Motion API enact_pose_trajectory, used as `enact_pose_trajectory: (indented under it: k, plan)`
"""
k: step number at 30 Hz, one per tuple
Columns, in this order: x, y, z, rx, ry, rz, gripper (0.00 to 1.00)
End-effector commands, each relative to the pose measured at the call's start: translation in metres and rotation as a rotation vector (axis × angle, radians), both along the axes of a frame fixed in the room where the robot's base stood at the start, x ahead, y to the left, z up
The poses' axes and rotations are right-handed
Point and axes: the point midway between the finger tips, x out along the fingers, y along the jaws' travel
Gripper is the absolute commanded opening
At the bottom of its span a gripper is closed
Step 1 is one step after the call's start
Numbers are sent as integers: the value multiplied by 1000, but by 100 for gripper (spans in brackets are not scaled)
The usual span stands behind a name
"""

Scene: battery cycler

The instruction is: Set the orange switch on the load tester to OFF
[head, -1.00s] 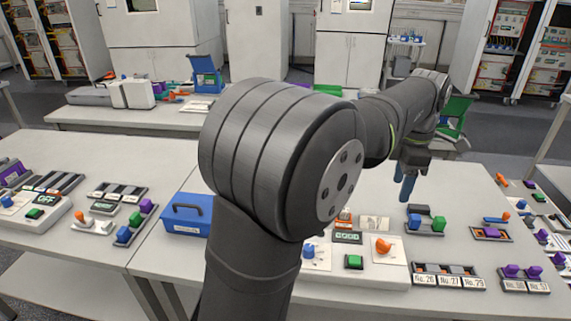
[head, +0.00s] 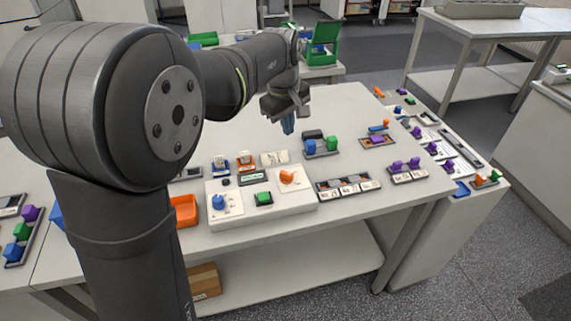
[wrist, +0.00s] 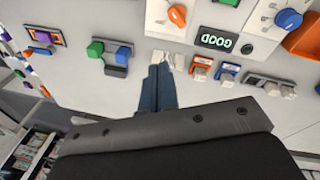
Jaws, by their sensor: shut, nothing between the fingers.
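The load tester (head: 240,213) is a white box on the near part of the table. On it are a blue knob (head: 218,202), a green button (head: 264,198) and the orange switch (head: 290,177) at its right side. The orange switch also shows at the top of the wrist view (wrist: 178,15), near a display (wrist: 213,40) that reads GOOD. I cannot read the switch's position marks. My gripper (head: 288,126) hangs above the table, behind the load tester and apart from it. Its blue fingers (wrist: 158,85) are shut together and empty.
A tray with blue and green blocks (head: 321,146) is just right of my gripper. A numbered tray (head: 348,187) lies right of the load tester. An orange bin (head: 185,211) is at its left. Small labelled parts (head: 245,161) stand behind it. The table beyond is mostly clear.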

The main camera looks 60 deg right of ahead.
Motion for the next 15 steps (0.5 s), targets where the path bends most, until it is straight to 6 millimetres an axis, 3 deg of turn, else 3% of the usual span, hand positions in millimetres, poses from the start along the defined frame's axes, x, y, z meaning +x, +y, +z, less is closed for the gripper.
enact_pose_trajectory:
  k: [15]
  plan:
    - [4,-5,-31,-100,-195,-775,0]
